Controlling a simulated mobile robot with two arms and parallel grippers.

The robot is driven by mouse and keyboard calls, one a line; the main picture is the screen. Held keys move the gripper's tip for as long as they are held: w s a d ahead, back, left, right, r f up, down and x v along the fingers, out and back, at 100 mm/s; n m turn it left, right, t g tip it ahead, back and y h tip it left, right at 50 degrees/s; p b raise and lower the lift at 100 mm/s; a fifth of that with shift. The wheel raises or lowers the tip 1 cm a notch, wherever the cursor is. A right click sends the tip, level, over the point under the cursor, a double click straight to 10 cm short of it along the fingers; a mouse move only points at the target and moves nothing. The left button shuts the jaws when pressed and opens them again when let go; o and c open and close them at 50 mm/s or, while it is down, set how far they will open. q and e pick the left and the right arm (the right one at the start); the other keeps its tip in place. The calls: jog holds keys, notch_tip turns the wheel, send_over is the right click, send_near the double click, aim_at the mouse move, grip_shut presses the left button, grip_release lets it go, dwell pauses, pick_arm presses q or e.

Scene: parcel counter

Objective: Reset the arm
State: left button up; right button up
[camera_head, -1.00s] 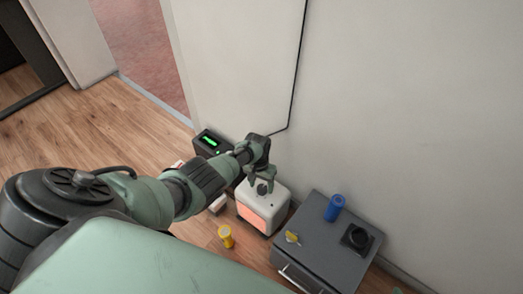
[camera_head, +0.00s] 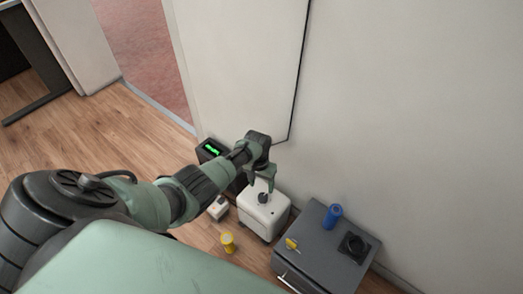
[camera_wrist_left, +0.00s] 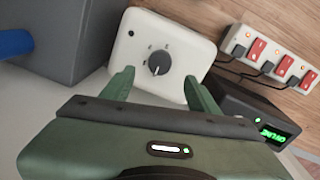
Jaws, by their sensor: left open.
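My left arm reaches in from the left in the head view. Its gripper (camera_head: 262,184) is open and empty, just above a white box-shaped appliance (camera_head: 268,214) with a dark knob (camera_head: 264,198) on top. In the left wrist view the two green fingers of the gripper (camera_wrist_left: 161,88) stand apart, with the knob (camera_wrist_left: 159,63) showing between and beyond them. The fingers appear clear of the knob. The appliance's front shows no orange glow. My right gripper is not in view.
A grey cabinet (camera_head: 318,243) stands at right with a blue can (camera_head: 333,214), a black item (camera_head: 354,246) and a small yellow item (camera_head: 291,244). A yellow object (camera_head: 228,243) is on the floor. A power strip (camera_wrist_left: 268,60) and a black box with green display (camera_wrist_left: 270,132) are beside the appliance.

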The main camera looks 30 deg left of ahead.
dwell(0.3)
